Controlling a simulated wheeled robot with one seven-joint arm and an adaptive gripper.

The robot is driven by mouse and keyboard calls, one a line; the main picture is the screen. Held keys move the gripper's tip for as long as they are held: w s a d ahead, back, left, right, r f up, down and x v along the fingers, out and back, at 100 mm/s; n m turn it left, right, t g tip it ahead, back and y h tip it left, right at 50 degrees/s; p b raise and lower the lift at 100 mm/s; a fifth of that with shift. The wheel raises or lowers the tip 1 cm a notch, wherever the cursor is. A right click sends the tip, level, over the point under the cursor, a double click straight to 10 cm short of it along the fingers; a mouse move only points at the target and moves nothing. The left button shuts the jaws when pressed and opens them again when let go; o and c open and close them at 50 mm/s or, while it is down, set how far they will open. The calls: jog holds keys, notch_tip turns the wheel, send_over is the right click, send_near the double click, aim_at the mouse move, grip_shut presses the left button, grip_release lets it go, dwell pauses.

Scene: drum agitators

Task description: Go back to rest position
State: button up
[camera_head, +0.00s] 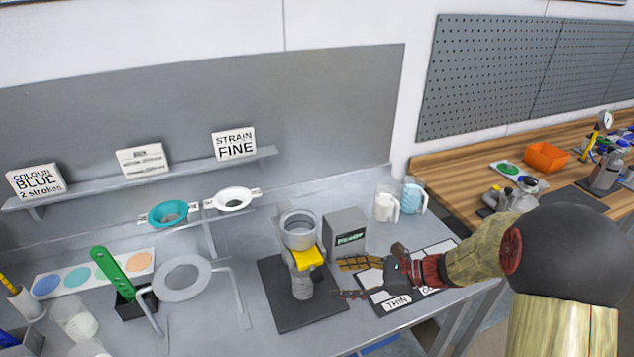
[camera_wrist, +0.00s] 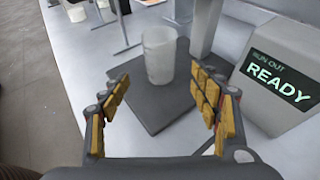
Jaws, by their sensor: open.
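My gripper (camera_head: 345,279) is open and empty, its yellow-padded fingers spread apart. In the head view it sits just right of a cup (camera_head: 302,286) under a grey funnel-topped stand with a yellow part (camera_head: 309,258). In the wrist view my gripper (camera_wrist: 165,98) has its fingers on either side of the view, with the translucent cup (camera_wrist: 160,54) beyond them on a dark mat (camera_wrist: 150,112). The fingers look apart from the cup. My arm reaches in from the right.
A grey box (camera_wrist: 282,75) reading "RUN OUT READY" stands close to the right finger. Jugs (camera_head: 386,204) stand behind, and a label card (camera_head: 398,300) lies by my gripper. A ring stand (camera_head: 183,280) is left. The wall shelf (camera_head: 150,176) holds signs.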

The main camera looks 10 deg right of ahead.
jog(key=s+f+n, duration=0.1)
jog(key=s, duration=0.1)
jog(key=s+f+n+g+h, duration=0.1)
jog(key=s+f, duration=0.1)
jog(key=s+f+n+g, duration=0.1)
jog(key=s+n, duration=0.1)
jog(key=shift+d+f+h, duration=0.3)
jog(key=shift+d+h, duration=0.1)
jog(key=s+n, duration=0.1)
jog(key=s, duration=0.1)
jog(key=s+d+n+g+h, duration=0.1)
jog(key=s+n, duration=0.1)
jog(key=s+n+g+h, duration=0.1)
jog(key=s, duration=0.1)
jog(key=shift+d+r+n, duration=0.25)
jog(key=shift+n, duration=0.05)
jog(key=s+d+r+n+t+h, duration=0.2)
jog(key=s+d+r+n+h, duration=0.4)
jog(key=s+r+n+h, duration=0.4)
notch_tip(320, 180, up, 9)
jog(key=s+a+n+t+y, duration=0.1)
jog(key=s+a+n+t, duration=0.1)
jog(key=n+t, duration=0.1)
jog(key=shift+a+f, duration=0.15)
jog(key=shift+f, duration=0.05)
